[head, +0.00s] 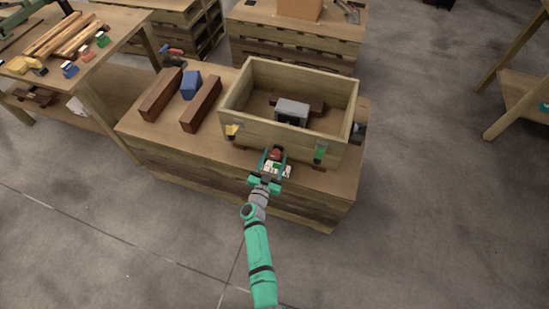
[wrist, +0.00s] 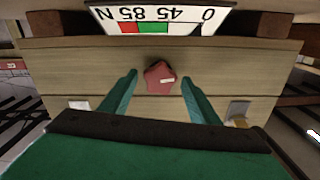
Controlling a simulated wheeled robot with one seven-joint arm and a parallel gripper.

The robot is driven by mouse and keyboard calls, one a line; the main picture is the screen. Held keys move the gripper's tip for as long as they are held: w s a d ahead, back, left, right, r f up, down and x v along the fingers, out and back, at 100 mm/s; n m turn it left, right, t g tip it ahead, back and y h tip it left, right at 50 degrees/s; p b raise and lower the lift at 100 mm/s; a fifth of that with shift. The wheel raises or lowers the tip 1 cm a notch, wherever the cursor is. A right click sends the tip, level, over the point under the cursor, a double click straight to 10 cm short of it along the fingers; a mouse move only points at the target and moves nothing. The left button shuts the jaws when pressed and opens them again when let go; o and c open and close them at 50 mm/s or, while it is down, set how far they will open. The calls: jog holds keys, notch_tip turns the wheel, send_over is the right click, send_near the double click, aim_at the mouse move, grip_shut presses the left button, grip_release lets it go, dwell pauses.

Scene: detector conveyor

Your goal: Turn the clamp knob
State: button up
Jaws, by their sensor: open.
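The clamp knob is red with a small pale mark. In the wrist view the knob (wrist: 160,77) sits on the front face of a wooden box, between and beyond my two green fingers. My gripper (wrist: 160,90) is open, with a finger on each side of the knob and space between. In the head view my gripper (head: 275,158) is at the front wall of the wooden box (head: 245,131), with the red knob (head: 276,154) showing between its fingers. I cannot tell whether the fingers touch the wall.
A grey device (head: 292,108) sits inside the box. An upside-down scale plate (wrist: 160,18) shows above the knob. Brown wooden bars (head: 201,104) and a blue block (head: 190,85) lie left on the workbench (head: 150,135). A green-marked fitting (head: 320,150) is on the wall's right.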

jog(key=c, duration=1.1)
jog(key=shift+o, duration=0.2)
jog(key=shift+m, duration=0.3)
